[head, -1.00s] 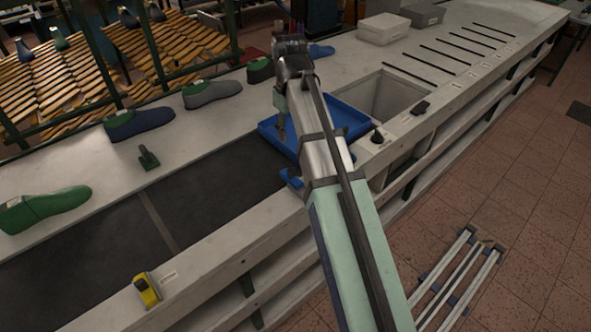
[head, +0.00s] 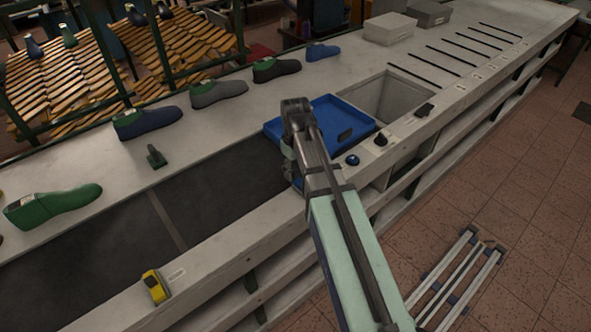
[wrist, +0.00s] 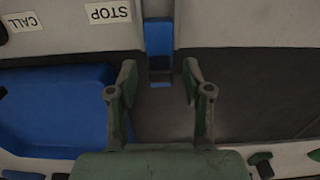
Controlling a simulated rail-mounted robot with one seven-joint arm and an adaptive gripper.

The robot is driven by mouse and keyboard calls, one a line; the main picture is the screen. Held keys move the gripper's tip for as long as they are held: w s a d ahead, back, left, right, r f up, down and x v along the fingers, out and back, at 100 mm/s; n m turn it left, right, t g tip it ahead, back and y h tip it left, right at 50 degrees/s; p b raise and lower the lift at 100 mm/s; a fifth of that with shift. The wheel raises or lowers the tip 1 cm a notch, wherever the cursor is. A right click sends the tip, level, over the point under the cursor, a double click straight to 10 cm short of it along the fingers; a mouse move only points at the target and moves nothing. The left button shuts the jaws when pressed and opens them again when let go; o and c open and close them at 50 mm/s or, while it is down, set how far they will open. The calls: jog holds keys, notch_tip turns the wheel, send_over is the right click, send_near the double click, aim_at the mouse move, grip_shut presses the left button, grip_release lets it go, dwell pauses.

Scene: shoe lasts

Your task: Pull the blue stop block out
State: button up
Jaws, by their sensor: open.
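The blue stop block (wrist: 158,38) shows in the wrist view at the top centre, at the edge of the dark belt (wrist: 245,95), below and right of the STOP label (wrist: 108,12). A dark recess and a small blue patch lie below its upper part. My gripper (wrist: 159,78) is open and empty, one finger on each side of that lower part; I cannot tell its height above it. In the head view my gripper (head: 291,168) is low by the tray's near left corner, partly hidden by my arm, which also hides most of the block.
The blue tray (head: 275,127) lies beside the gripper, also in the wrist view (wrist: 55,112). A blue button (head: 352,160) and a dark knob (head: 380,140) stand on the front ledge. Green, blue and grey shoe lasts (head: 218,92) line the back. The belt (head: 215,185) is clear.

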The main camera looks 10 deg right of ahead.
jog(key=shift+f, duration=0.55)
grip_shut()
jog(key=shift+s+d, duration=0.2)
jog(key=shift+s, duration=0.05)
jog(key=s, duration=0.1)
jog(key=s+d, duration=0.1)
jog(key=s, duration=0.2)
jog(key=shift+s+d+p, duration=0.3)
jog(key=shift+s+d, duration=0.05)
jog(key=shift+d, duration=0.15)
grip_release()
jog(key=shift+w, duration=0.1)
